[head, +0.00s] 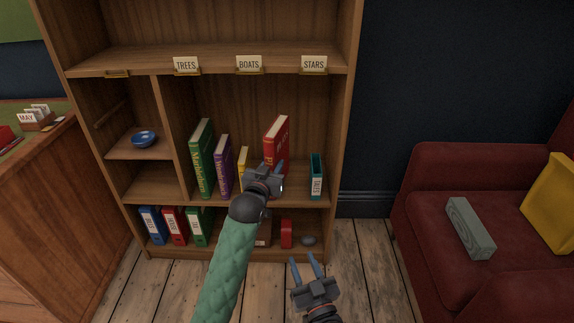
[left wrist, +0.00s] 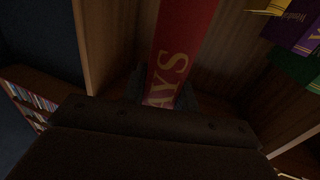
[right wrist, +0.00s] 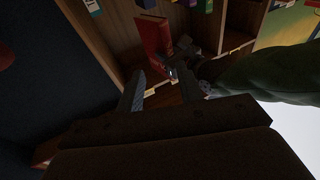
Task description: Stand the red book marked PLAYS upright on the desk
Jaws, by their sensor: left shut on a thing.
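The red PLAYS book (head: 277,137) stands upright in the middle compartment of the bookcase, slightly tilted in the head view. My left gripper (head: 278,178) is shut on its lower spine. In the left wrist view the red spine (left wrist: 183,45) with the letters "AYS" runs up from between the jaws. The right wrist view also shows the red book (right wrist: 155,36) with the left gripper at it. My right gripper (head: 306,261) is open and empty, low in front of the bookcase. The desk (head: 38,200), wooden with a green top, stands at the left.
Green, purple and yellow books (head: 201,160) stand left of the red book; a teal TALES book (head: 316,177) stands to its right. The desk bears a MAY card holder (head: 38,117) and a red thing (head: 6,135). A red sofa (head: 435,170) is at the right.

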